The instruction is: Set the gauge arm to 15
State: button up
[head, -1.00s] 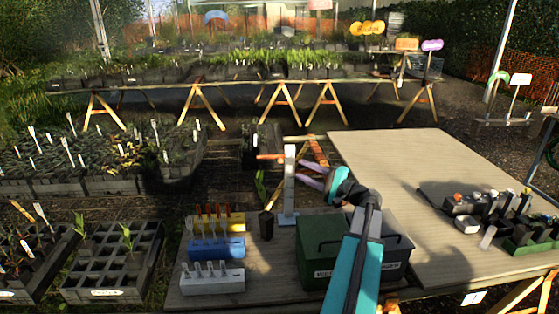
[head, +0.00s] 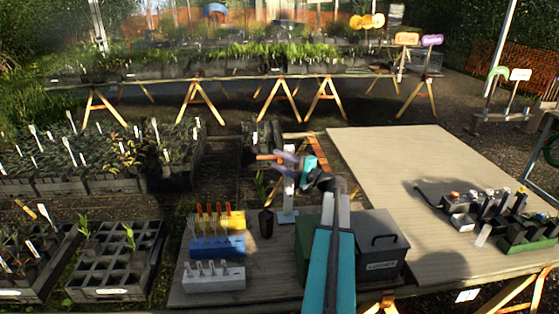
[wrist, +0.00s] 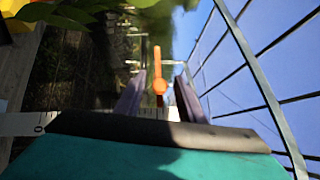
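The gauge is a white upright post (head: 289,200) on the wooden table, with an orange arm (head: 265,157) pointing left near its top. My gripper (head: 281,162) is open at the upper part of the post, its purple fingers close to the orange arm. In the wrist view the orange arm (wrist: 157,62) and its round hub (wrist: 160,87) show between the two fingers (wrist: 158,98), with a gap on each side. Part of the white scale (wrist: 20,124) with a 0 mark shows at the lower left; the arm's reading cannot be made out.
A dark pot (head: 266,223) with a plant stands left of the post. Yellow, blue (head: 217,248) and white racks stand at the front left. A grey lidded box (head: 381,245) and a green box sit beside my arm.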

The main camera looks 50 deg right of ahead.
grip_shut()
jog(key=shift+f, duration=0.1)
notch_tip(320, 180, down, 5)
jog(key=b, duration=0.4)
dwell(0.4)
grip_release()
